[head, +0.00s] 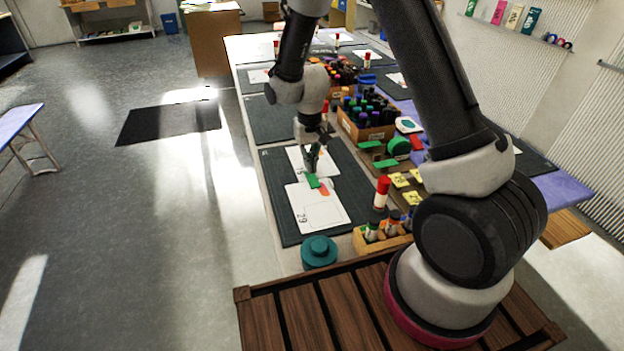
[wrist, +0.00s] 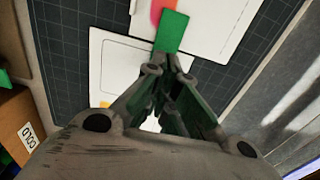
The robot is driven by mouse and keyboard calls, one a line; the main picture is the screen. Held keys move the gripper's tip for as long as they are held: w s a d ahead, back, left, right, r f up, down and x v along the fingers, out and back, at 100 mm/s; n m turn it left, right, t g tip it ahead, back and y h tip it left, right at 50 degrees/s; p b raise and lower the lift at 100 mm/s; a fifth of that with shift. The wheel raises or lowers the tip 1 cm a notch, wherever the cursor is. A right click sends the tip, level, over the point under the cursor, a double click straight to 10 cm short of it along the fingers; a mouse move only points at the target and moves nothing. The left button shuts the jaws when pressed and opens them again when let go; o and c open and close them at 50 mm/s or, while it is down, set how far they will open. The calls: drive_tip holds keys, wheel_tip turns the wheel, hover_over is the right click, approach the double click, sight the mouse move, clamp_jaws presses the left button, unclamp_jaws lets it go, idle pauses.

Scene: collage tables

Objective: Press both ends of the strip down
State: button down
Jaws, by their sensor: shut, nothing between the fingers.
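A green strip (head: 312,181) lies across the seam between two white cards on a dark cutting mat (head: 279,220). The near card (head: 313,212) bears the number 29, and the far card (head: 297,160) lies beyond it. The strip also shows in the wrist view (wrist: 172,30), one end on each card, partly hidden by the fingertips. My gripper (head: 312,168) is shut and empty, pointing down at the strip. In the wrist view its fingertips (wrist: 168,70) are by the strip's near end; I cannot tell whether they touch it.
A teal round object (head: 319,250) stands at the mat's near edge. A wooden holder (head: 380,238) with glue sticks is to the right. Yellow notes (head: 399,180) and a box of bottles (head: 367,120) lie farther right. The mat's left side is clear.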

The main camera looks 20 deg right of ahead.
drive_tip(key=shift+f, duration=1.05)
idle(0.4)
idle(0.6)
drive_tip(key=shift+r, duration=3.55)
approach(315, 184)
drive_tip(key=shift+f, duration=2.75)
drive_tip(key=shift+f, duration=1)
